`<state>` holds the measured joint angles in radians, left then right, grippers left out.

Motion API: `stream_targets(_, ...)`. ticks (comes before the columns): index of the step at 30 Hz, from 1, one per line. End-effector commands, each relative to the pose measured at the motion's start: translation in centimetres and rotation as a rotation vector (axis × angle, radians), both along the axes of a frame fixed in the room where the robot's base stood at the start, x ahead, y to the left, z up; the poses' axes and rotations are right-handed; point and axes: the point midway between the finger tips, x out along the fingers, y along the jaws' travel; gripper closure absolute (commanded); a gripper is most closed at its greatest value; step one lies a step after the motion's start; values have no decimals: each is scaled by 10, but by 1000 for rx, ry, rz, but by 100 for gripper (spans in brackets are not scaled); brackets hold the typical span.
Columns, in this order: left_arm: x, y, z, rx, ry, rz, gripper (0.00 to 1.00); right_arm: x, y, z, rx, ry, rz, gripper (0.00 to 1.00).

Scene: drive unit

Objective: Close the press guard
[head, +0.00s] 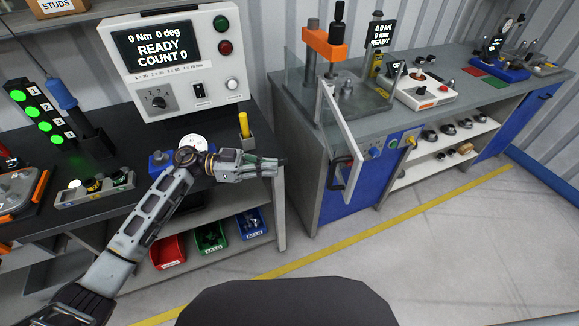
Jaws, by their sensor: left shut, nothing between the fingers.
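The press (325,45) with its orange head stands on the grey bench to the right. Clear panels stand around it. The press guard (354,140) is a light-framed clear panel that stands swung out past the bench's front edge, so it is open. Its black handle (338,173) is on the near side, low down. My left gripper (276,167) is shut and empty, in front of the dark bench's right end. It points right toward the guard handle, with a gap between them. My right gripper is not in view.
A control box (175,60) reading READY COUNT 0 stands on the dark bench (130,135). A yellow-handled tool (244,127) stands close behind my left gripper. Coloured bins (210,237) sit below. The floor in front of the benches is clear.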

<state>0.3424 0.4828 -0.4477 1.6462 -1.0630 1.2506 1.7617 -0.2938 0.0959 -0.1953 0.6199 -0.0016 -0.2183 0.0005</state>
Motion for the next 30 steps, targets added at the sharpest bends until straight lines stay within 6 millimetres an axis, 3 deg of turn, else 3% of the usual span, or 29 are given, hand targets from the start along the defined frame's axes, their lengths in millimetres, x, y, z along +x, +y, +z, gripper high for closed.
stream_targets(14,-5,-43,1,-4,0,-1,100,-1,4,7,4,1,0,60)
stream_targets(30,-11,-100,1,-4,0,0,100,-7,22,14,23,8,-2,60)
